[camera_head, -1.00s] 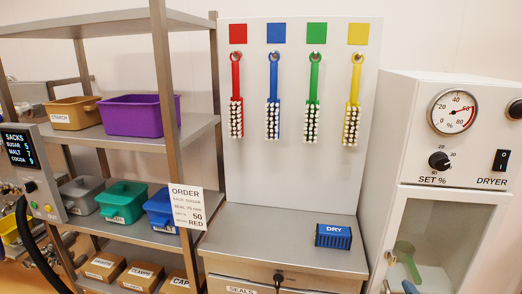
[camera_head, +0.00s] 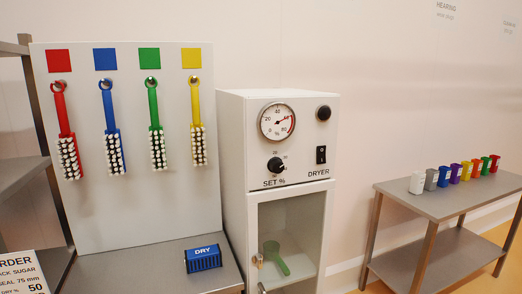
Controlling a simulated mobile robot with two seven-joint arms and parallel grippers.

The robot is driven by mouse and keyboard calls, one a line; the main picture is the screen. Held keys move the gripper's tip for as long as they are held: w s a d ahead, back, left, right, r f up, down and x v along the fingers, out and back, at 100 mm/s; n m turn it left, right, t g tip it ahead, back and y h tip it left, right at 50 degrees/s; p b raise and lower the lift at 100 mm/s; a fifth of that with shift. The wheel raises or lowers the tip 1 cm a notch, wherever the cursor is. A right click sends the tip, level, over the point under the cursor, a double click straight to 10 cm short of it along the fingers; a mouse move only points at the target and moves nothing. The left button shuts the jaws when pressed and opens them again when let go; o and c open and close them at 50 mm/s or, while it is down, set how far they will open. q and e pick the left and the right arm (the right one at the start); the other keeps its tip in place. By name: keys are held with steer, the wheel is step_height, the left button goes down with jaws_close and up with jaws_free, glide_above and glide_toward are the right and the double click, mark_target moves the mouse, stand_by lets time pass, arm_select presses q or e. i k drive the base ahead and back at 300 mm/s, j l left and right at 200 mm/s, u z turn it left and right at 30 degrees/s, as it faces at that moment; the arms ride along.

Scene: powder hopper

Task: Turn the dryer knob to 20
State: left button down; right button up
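The dryer (camera_head: 235,160) is a white cabinet in the middle of the head view. Its black SET % knob (camera_head: 275,165) sits on the upper panel below a round gauge (camera_head: 278,122). A 20 mark shows just above the knob; the knob's exact setting is too small to read for certain. A black DRYER switch (camera_head: 321,155) and a round black button (camera_head: 323,113) are to the right of the knob and gauge. Neither of my grippers is in view.
A green scoop (camera_head: 275,258) is behind the dryer's glass door. A blue DRY box (camera_head: 203,258) stands on the steel counter to the left. Several brushes hang on the white board (camera_head: 130,210). A steel table (camera_head: 445,199) with several coloured containers stands at the right.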

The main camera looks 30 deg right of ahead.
mark_target(275, 165)
steer(key=z, duration=1.15)
